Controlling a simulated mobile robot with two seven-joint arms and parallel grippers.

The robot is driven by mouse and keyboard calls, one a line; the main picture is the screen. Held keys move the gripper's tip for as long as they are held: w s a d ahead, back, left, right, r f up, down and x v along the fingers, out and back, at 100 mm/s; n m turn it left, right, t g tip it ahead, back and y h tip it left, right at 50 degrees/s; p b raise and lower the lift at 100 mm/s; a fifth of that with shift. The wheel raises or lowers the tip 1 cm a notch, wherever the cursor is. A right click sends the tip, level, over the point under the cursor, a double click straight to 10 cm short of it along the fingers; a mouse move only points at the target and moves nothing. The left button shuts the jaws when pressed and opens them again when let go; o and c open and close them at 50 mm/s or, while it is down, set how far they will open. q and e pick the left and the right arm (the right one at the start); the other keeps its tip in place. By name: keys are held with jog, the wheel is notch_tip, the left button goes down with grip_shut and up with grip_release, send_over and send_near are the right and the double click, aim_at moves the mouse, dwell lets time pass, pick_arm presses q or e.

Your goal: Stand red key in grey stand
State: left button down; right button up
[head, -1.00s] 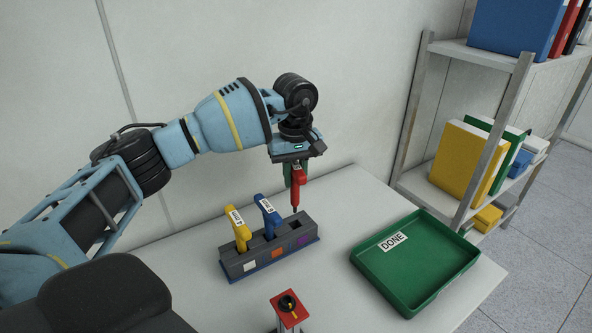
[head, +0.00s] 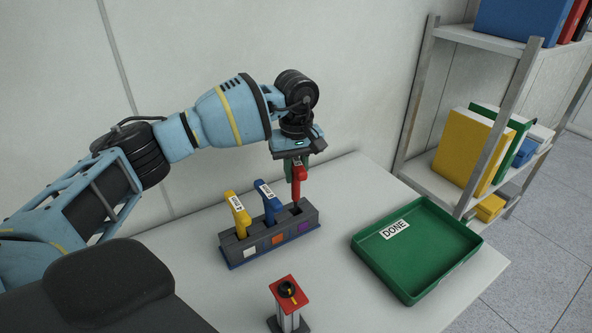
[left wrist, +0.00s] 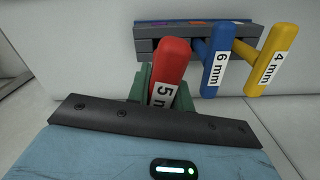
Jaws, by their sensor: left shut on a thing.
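The red key (head: 299,185), labelled "5 m…" in the left wrist view (left wrist: 170,62), is upright in my left gripper (head: 295,167). The gripper's green fingers (left wrist: 136,88) are shut on its handle. The key's lower end is at the right-hand slot of the grey stand (head: 262,254), above the purple square. I cannot tell how deep the tip is. The yellow key (head: 237,216), "4 mm", and the blue key (head: 269,203), "6 mm", stand in the left and middle slots. The stand also shows in the left wrist view (left wrist: 150,31). My right gripper is not in view.
A green tray marked DONE (head: 462,246) lies on the table (head: 345,190) right of the stand. A red-topped post with a black knob (head: 285,292) stands in front. A metal shelf (head: 420,100) with folders rises at the right. The wall is close behind.

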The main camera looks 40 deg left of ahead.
aim_at(296, 199)
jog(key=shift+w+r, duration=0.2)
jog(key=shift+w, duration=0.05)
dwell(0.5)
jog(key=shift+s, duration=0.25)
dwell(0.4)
pick_arm(q)
jog(key=shift+f, duration=0.2)
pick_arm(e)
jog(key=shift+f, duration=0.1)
pick_arm(q)
jog(key=shift+f, duration=0.65)
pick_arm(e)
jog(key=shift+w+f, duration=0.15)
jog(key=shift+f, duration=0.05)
pick_arm(q)
jog(key=shift+f, duration=0.4)
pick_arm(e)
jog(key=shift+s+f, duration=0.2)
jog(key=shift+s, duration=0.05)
pick_arm(q)
jog(key=shift+f+b, duration=0.45)
jog(key=shift+f, duration=0.1)
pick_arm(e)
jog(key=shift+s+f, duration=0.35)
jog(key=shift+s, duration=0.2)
pick_arm(q)
jog(key=shift+f, duration=0.45)
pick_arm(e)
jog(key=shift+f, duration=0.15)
